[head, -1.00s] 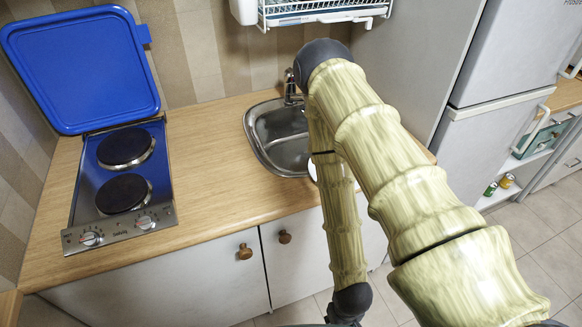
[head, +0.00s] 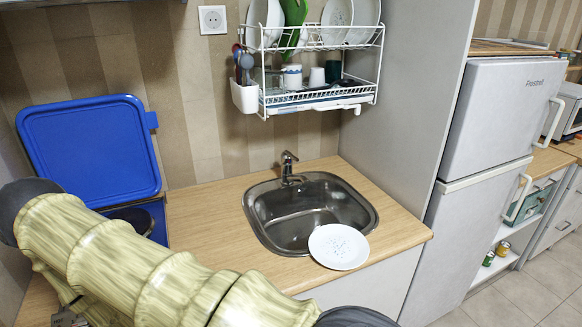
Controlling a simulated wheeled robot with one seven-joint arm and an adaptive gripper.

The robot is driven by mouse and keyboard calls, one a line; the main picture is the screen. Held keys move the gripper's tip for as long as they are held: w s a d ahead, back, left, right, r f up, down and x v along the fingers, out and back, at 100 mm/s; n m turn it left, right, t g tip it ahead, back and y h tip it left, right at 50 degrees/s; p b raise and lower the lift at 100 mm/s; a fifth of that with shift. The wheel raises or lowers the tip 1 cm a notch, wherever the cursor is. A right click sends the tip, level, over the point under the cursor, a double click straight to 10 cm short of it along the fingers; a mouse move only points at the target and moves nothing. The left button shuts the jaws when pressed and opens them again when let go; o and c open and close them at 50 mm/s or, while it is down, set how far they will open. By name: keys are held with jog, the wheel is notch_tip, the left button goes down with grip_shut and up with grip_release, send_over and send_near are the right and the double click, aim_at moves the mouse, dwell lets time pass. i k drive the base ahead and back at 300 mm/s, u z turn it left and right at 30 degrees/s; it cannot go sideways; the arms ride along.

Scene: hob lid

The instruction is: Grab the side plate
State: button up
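My arm crosses the lower left of the head view. A small grey metal part at the bottom left edge may belong to my gripper (head: 68,318). Its fingers are hidden or cut off, so its opening does not show.
The steel sink (head: 300,222) has a tap (head: 289,168) behind it. A wall rack (head: 318,98) holds larger plates and cups above. The hob's blue lid (head: 90,150) stands raised at left. A fridge (head: 497,120) stands right. Counter right of the plate is clear.

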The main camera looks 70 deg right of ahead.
aim_at(336, 246)
jog(key=u, duration=0.1)
jog(key=k, duration=0.8)
jog(key=z, duration=1.55)
